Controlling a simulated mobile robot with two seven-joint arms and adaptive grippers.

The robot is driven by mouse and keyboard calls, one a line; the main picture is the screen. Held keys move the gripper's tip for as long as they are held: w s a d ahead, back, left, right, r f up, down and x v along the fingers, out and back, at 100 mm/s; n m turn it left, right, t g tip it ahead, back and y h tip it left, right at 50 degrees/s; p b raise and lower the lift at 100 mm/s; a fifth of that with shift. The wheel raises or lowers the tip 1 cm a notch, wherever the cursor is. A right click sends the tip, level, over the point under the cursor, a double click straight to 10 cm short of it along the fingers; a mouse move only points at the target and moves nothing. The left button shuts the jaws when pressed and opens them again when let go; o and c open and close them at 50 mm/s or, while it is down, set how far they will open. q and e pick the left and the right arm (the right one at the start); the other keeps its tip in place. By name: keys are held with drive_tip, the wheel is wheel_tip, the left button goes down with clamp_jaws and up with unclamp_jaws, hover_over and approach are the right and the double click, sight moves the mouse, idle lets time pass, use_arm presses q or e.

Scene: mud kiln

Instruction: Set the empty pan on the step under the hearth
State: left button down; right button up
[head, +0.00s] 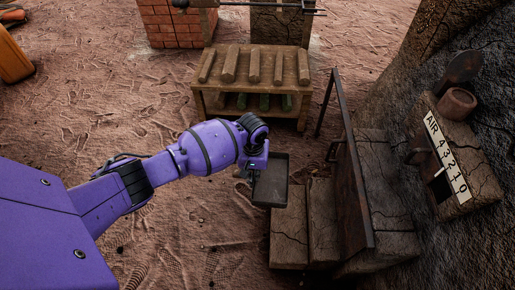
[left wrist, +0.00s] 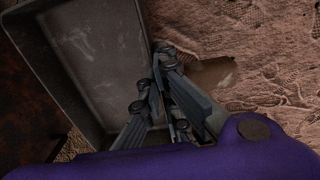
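The pan (head: 272,180) is a dark grey, empty rectangular tray, seen in the head view just right of my left gripper (head: 256,172). In the left wrist view the pan (left wrist: 95,60) fills the upper left. My left gripper (left wrist: 158,70) is shut on its near side wall, one finger inside and one outside. The brown step (head: 289,238) is a low cracked block in front of the hearth (head: 383,185). The pan's lower end overlaps the step's far edge in the picture; I cannot tell whether they touch. My right gripper is not in view.
A dark upright metal panel (head: 352,165) stands right of the step. A wooden rack (head: 252,88) with several clay bars stands behind. A ledge with a number sign (head: 447,157) and a clay pot (head: 457,103) is at right. Bare ground lies left of the step.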

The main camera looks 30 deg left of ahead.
use_arm(q)
drive_tip(key=w+a+f+b, duration=0.1)
drive_tip(key=w+f+b, duration=0.3)
drive_tip(key=f, duration=0.4)
drive_tip(key=b, duration=0.5)
approach(278, 219)
drive_tip(key=shift+w+a+f+n, duration=0.15)
drive_tip(key=shift+w+a, duration=0.1)
drive_tip(key=shift+a, duration=0.25)
drive_tip(key=shift+w+a+f+n, duration=0.15)
drive_tip(key=shift+w+a, duration=0.1)
drive_tip(key=shift+a, duration=0.25)
drive_tip(key=shift+s+d+f, duration=0.15)
drive_tip(key=shift+d+f, duration=0.1)
drive_tip(key=shift+d, duration=0.1)
drive_tip(key=shift+s+d+f, duration=0.1)
drive_tip(key=shift+d+f, duration=0.05)
drive_tip(key=shift+f, duration=0.05)
drive_tip(key=f+b, duration=0.1)
drive_tip(key=f, duration=0.1)
drive_tip(key=d+f+b, duration=0.1)
drive_tip(key=shift+s+f+b, duration=0.25)
drive_tip(key=shift+f+b, duration=0.1)
drive_tip(key=shift+f, duration=0.45)
drive_tip(key=shift+d, duration=0.1)
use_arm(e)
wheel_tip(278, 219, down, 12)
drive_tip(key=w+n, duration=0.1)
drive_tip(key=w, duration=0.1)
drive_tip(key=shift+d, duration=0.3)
